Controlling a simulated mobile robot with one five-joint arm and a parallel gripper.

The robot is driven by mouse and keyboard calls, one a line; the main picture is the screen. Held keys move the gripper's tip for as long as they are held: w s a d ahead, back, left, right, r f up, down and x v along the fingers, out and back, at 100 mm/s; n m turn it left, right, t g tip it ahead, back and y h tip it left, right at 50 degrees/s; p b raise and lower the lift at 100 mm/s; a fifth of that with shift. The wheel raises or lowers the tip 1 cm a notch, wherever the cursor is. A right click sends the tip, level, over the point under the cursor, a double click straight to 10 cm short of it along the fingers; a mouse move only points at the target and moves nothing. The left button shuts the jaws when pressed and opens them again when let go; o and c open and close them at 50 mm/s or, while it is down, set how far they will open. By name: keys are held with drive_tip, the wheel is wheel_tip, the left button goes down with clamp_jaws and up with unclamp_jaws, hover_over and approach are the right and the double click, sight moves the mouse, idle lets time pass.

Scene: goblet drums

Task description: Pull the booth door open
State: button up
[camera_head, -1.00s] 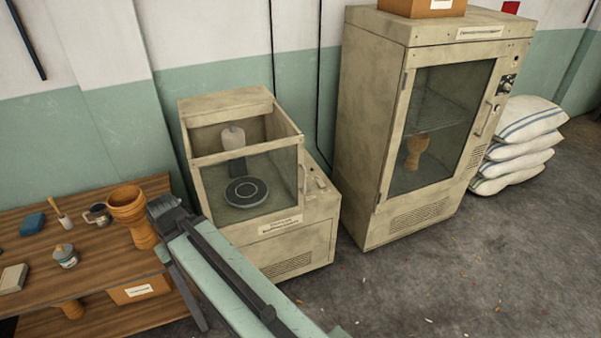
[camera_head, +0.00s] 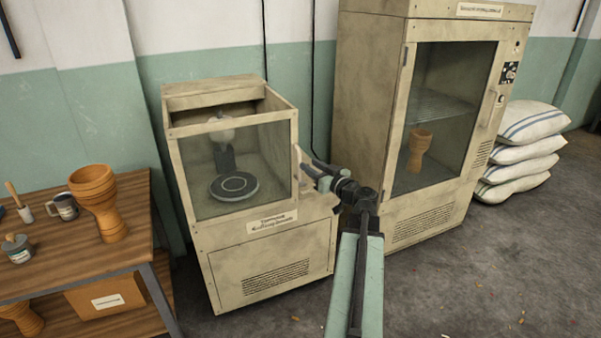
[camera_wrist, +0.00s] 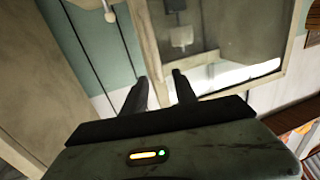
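The booth (camera_head: 255,245) is a low beige cabinet with a glass-fronted door (camera_head: 245,165). The door looks shut. A round turntable (camera_head: 234,187) shows behind the glass. My gripper (camera_head: 310,172) is at the right edge of the booth front, by the upright door handle, which it partly hides. In the wrist view, the two dark fingers of my gripper (camera_wrist: 162,84) are apart, with the pale door frame (camera_wrist: 150,45) just beyond and between them. I cannot make out the handle between the fingers, or whether they touch anything.
A tall beige cabinet (camera_head: 352,130) with a glass door stands close on the right, with a drum (camera_head: 418,150) inside. White sacks (camera_head: 523,150) are stacked beyond it. A wooden bench (camera_head: 140,215) with a goblet drum (camera_head: 100,200) stands left.

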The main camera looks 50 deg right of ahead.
drive_tip(key=w, duration=0.2)
drive_tip(key=w+d, duration=0.1)
drive_tip(key=w, duration=0.4)
drive_tip(key=shift+w+d+r, duration=0.1)
drive_tip(key=shift+w+d, duration=0.15)
drive_tip(key=shift+d, duration=0.15)
clamp_jaws()
idle(1.0)
